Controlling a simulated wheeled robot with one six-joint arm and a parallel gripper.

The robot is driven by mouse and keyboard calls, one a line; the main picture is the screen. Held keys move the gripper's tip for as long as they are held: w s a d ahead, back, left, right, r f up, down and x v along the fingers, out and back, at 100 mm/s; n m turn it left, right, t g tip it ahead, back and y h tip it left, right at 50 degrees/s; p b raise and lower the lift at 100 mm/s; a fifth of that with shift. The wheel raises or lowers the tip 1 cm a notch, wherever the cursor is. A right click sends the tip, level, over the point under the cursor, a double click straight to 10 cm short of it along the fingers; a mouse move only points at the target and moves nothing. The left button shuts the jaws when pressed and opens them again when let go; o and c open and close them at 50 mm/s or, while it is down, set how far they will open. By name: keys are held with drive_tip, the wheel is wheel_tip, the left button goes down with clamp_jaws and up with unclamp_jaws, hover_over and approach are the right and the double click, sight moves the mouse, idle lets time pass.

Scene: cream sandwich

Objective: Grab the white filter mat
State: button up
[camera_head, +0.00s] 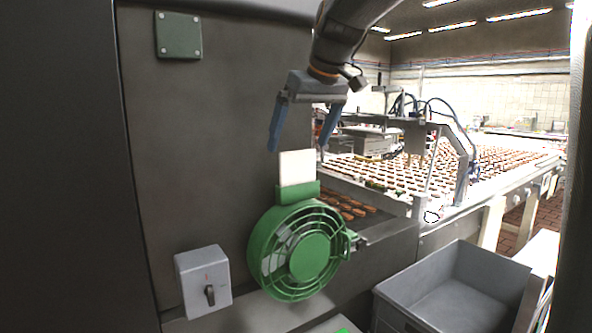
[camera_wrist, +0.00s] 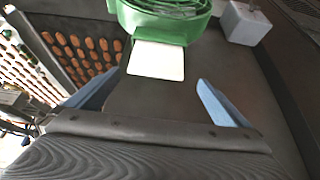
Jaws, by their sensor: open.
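The white filter mat (camera_head: 297,168) stands upright in the slot on top of the round green fan housing (camera_head: 263,243). Its lower part is hidden in the slot. In the wrist view the mat (camera_wrist: 156,61) shows ahead of my gripper, between the lines of the two blue fingers. My gripper (camera_head: 299,143) is open and empty, just above the mat, with one finger to each side. The fingers (camera_wrist: 150,92) do not touch the mat in the wrist view.
A grey switch box (camera_head: 203,282) is mounted left of the fan. A conveyor (camera_head: 350,185) with rows of biscuits runs behind and to the right. A grey bin (camera_head: 447,290) stands at lower right. A dark wall panel (camera_head: 215,130) is behind the fan.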

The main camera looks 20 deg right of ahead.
sight(299, 153)
drive_tip(key=shift+w+d+f+p, duration=0.1)
drive_tip(key=shift+w+f+p, duration=0.15)
drive_tip(key=shift+f, duration=0.15)
drive_tip(key=shift+w+d+f+p, duration=0.1)
drive_tip(key=shift+f+p, duration=0.1)
drive_tip(key=shift+f, duration=0.15)
drive_tip(key=shift+p+x, duration=0.85)
drive_tip(key=shift+x, duration=1.25)
drive_tip(key=shift+s+d+f, duration=0.1)
drive_tip(key=c, duration=1.1)
